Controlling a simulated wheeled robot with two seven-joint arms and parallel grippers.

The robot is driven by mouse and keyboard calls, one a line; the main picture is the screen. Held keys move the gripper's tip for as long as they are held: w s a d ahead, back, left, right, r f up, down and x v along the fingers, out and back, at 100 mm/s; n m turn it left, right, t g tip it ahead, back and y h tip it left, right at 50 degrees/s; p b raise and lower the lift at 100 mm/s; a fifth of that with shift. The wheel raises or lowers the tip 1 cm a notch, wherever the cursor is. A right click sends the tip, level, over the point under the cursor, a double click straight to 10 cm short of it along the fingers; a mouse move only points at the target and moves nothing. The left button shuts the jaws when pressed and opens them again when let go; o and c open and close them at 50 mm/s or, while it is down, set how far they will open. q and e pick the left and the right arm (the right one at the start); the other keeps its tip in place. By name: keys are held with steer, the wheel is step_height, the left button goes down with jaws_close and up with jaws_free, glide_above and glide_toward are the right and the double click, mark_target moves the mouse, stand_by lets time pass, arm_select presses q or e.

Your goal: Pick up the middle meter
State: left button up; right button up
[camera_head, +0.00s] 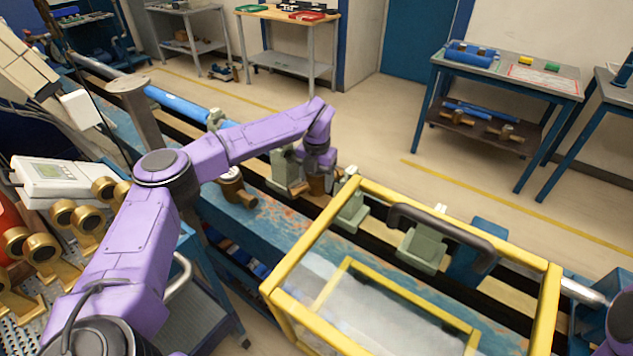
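The blue testbench (285,232) runs diagonally with grey-green clamp fixtures along its rail. A brass meter (233,186) sits on the bench beside my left forearm. Another brownish brass piece, apparently a meter (316,186), sits between fixtures farther right. My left gripper (318,168) points down directly over this second piece. Its fingers are too small and covered to show whether they are open or closed on it. The piece appears to be at bench level. A bit of my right arm shows at the lower right edge; its gripper is out of view.
A yellow-framed clear box with a dark handle (440,226) stands in front at right. Several brass meters (62,212) and a white device (58,172) are on a rack at left. Side tables (505,68) stand behind, across open floor.

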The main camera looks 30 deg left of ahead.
arm_select(q)
jaws_close()
steer(key=shift+r, duration=0.1)
